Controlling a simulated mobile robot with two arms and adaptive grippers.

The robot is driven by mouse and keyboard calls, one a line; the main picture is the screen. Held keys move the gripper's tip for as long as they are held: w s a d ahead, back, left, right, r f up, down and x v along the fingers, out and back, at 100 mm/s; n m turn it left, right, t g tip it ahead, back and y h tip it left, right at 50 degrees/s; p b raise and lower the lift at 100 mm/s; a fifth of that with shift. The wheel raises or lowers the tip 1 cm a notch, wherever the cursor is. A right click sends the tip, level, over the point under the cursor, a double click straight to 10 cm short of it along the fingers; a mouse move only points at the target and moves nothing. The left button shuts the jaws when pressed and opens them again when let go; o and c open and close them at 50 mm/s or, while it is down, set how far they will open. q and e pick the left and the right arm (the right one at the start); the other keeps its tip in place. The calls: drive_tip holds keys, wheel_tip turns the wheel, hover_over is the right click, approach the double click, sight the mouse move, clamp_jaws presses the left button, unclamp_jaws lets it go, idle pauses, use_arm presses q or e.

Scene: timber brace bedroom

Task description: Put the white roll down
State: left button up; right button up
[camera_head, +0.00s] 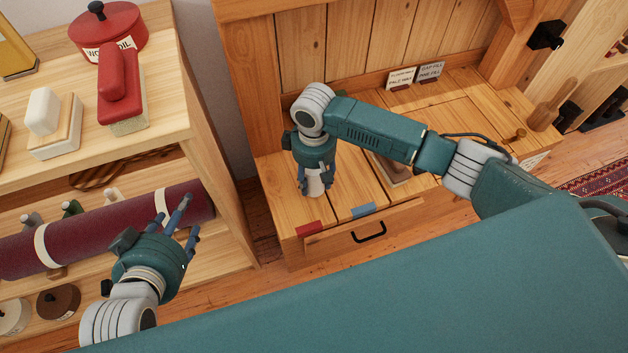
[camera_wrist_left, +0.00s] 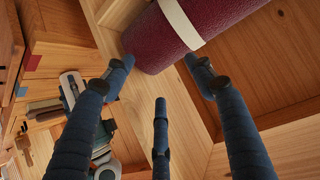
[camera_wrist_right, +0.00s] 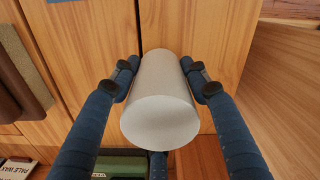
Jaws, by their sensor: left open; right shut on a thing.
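The white roll (camera_head: 316,186) is between the fingers of my right gripper (camera_head: 315,176), over the left part of the wooden bench top (camera_head: 352,188). In the right wrist view the white roll (camera_wrist_right: 160,115) fills the space between the closed fingers (camera_wrist_right: 158,72), its round end facing the camera. In the head view it looks upright and close to the boards; I cannot tell whether it touches them. My left gripper (camera_head: 178,222) is open and empty, in front of the left shelf. Its spread fingers also show in the left wrist view (camera_wrist_left: 160,75).
A red mark (camera_head: 309,228) and a blue mark (camera_head: 363,210) lie on the bench's front edge, above a drawer handle (camera_head: 369,233). A burgundy roll (camera_head: 90,232) lies on the left shelf near my left gripper.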

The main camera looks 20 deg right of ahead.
drive_tip(key=shift+f, duration=0.3)
use_arm(q)
drive_tip(key=shift+w+d+r+t, duration=0.2)
drive_tip(key=shift+w+r+t, duration=0.25)
drive_tip(key=shift+r, duration=0.15)
use_arm(e)
drive_tip(key=shift+f, duration=0.1)
drive_tip(key=o, duration=1.2)
use_arm(q)
drive_tip(key=shift+s+a+f, duration=0.1)
drive_tip(key=shift+s+f, duration=0.05)
drive_tip(key=shift+f, duration=0.1)
use_arm(e)
drive_tip(key=shift+o, duration=0.2)
